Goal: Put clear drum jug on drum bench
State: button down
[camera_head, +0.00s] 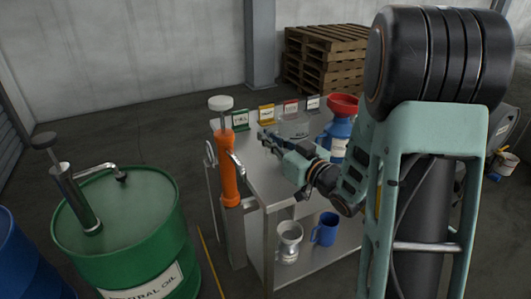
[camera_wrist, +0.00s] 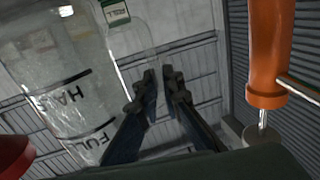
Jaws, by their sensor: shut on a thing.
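The clear jug (camera_head: 293,127) shows faintly in the head view, over the back of the steel bench (camera_head: 262,181). In the wrist view the clear jug (camera_wrist: 65,85) fills the left side, with dark HALF and FULL marks on its wall. My gripper (camera_head: 266,138) is at the jug's left side in the head view. In the wrist view my gripper's fingers (camera_wrist: 163,82) are close together beside the jug, shut on its clear handle, which is hard to make out. I cannot tell whether the jug's base touches the bench top.
An orange hand pump (camera_head: 228,165) stands at the bench's left edge, near my gripper. A blue container (camera_head: 338,134) with a red funnel (camera_head: 341,104) is right of the jug. Several label cards line the back edge. A green drum (camera_head: 120,220) stands left.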

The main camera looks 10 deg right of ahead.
jog(key=shift+w+a+f, duration=0.2)
jog(key=shift+w+f, duration=0.1)
jog(key=shift+f, duration=0.1)
jog(key=shift+w+a+f+b, duration=0.15)
jog(key=shift+f+b, duration=0.4)
jog(key=shift+f, duration=1.2)
jog(key=shift+f+b, duration=0.25)
jog(key=shift+b, duration=0.05)
jog(key=c, duration=2.1)
grip_release()
jog(key=shift+r, duration=0.15)
